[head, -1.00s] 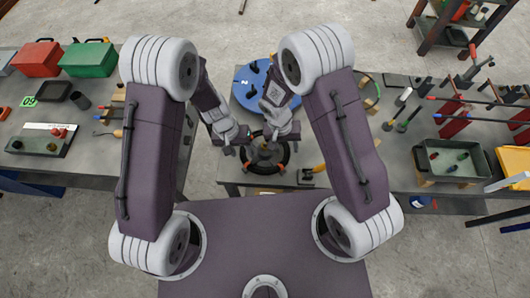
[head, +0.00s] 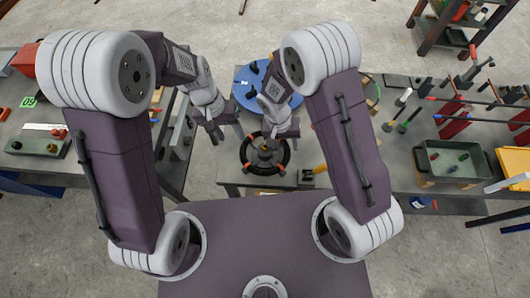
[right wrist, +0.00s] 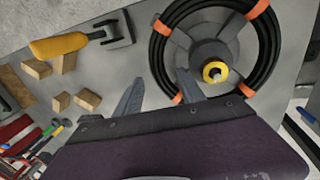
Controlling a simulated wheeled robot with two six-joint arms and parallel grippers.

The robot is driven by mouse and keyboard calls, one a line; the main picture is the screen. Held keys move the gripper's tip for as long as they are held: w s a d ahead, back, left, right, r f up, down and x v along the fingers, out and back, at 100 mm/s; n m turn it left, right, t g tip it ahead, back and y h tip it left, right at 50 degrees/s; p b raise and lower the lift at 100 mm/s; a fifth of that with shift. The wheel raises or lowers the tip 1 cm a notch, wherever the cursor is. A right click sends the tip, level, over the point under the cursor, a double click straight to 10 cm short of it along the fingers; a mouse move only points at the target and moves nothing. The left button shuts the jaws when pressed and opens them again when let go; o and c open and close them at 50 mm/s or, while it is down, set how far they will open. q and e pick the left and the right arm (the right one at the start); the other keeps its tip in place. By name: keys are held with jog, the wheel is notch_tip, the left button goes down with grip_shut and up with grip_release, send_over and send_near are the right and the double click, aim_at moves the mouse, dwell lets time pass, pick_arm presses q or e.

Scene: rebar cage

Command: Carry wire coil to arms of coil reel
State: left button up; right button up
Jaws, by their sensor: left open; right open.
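The wire coil (head: 246,153) is a black ring with orange ties, near the front edge of the middle table. In the right wrist view the coil (right wrist: 159,55) lies around a grey round hub (right wrist: 206,52) with a yellow-ringed post, which looks like the coil reel. My right gripper (head: 281,134) is open over the coil's far right side. In its wrist view the gripper's fingers (right wrist: 158,84) are apart, the right one overlapping the coil's edge, with nothing between them. My left gripper (head: 227,136) is open and empty, left of the coil and apart from it.
A blue disc (head: 246,82) lies behind the coil. A yellow-handled tool (right wrist: 60,46) and wooden blocks (right wrist: 60,101) lie beside the coil. A dark tray (head: 425,166) stands on the right table. A gap of floor separates the left table from the middle one.

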notch_tip(320, 180, up, 10)
jog(key=a, duration=0.2)
jog(key=shift+w, duration=0.1)
